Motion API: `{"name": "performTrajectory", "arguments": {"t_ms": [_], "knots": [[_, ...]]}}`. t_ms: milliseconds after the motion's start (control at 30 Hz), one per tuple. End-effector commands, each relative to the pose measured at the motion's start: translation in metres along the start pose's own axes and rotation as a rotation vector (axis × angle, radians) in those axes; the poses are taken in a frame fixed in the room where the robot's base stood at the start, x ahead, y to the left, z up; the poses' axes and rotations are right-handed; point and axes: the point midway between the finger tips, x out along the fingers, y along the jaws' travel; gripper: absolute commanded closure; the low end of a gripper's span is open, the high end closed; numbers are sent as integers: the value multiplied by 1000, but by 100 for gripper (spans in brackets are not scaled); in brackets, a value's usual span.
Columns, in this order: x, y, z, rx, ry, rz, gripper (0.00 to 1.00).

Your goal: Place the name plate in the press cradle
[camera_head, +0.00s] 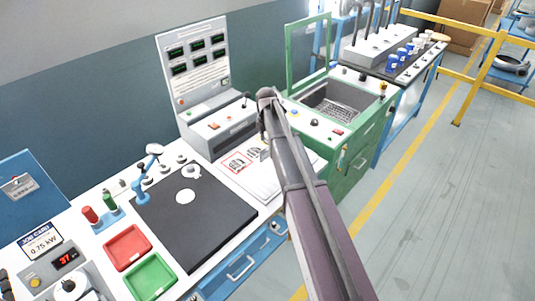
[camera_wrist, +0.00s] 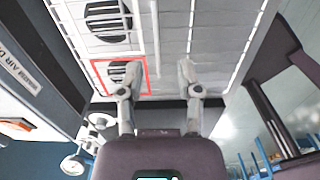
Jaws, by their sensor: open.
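I cannot pick out the name plate for sure in either view. A small blue lever device (camera_head: 142,192) stands at the back edge of the black mat; I cannot tell whether it is the press, and no cradle can be made out.
The black mat (camera_head: 200,232) bears a white disc and ring. A red tray (camera_head: 127,247) and a green tray (camera_head: 151,277) lie left of it. The grey console (camera_head: 217,128) stands behind the sheet. A green cabinet (camera_head: 345,160) adjoins on the right. Much of the mat is clear.

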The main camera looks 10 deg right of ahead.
Motion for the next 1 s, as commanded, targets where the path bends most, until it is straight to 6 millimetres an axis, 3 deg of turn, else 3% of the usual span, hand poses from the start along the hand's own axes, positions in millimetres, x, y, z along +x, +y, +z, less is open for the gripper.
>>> {"name": "performTrajectory", "arguments": {"t_ms": [500, 1000], "knots": [[42, 3, 3, 0, 0, 0, 54], [46, 3, 3, 0, 0, 0, 54]]}}
